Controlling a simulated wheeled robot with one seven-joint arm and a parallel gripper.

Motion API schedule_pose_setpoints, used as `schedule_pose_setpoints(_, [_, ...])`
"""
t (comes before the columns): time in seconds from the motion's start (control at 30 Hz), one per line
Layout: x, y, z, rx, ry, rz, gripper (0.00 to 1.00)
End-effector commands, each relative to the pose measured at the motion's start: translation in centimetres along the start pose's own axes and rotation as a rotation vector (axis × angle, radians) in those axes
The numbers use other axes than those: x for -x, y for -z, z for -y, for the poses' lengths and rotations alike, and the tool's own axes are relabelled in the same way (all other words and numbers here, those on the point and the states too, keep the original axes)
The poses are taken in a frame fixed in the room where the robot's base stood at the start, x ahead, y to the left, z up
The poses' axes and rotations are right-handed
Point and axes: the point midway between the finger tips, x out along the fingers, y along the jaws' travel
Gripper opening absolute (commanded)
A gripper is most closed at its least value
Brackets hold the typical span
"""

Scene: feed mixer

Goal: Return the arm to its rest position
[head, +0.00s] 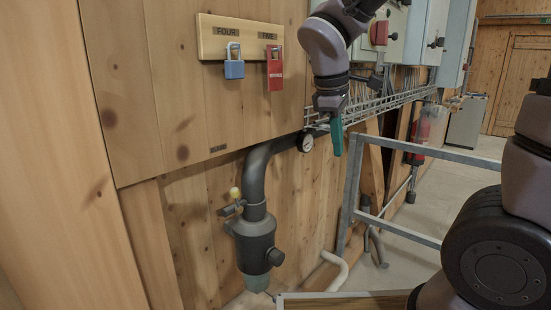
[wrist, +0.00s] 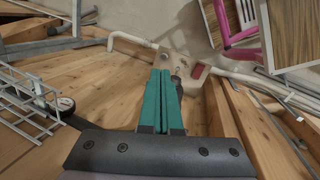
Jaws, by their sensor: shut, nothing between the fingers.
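My gripper (head: 337,138) hangs from my arm near the top middle of the head view, pointing down, with its teal fingers together. In the wrist view the two teal fingers (wrist: 161,72) lie side by side, shut, with nothing between them. Part of my arm also shows at the right edge of the head view.
A grey metal railing (head: 400,152) stands to the right of the gripper. A wire cable tray (head: 385,103) runs along the wall behind it. A dark pipe with a valve (head: 255,235) is at left, below a board with blue (head: 234,69) and red (head: 275,75) padlocks. Floor beyond the railing looks clear.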

Motion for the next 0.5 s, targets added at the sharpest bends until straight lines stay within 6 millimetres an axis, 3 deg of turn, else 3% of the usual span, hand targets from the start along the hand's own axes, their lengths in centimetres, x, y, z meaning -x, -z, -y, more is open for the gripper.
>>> schedule_pose_setpoints(0.03, [0.8, -1.9, -0.9, -0.147, 0.029, -0.049, 0.0])
schedule_pose_setpoints(0.2, [3.4, -6.6, -2.4, -0.631, 0.122, -0.216, 0.0])
schedule_pose_setpoints(0.4, [6.4, -10.8, -3.2, -1.132, 0.189, -0.416, 0.0])
schedule_pose_setpoints(0.5, [7.4, -12.1, -3.3, -1.302, 0.208, -0.494, 0.0])
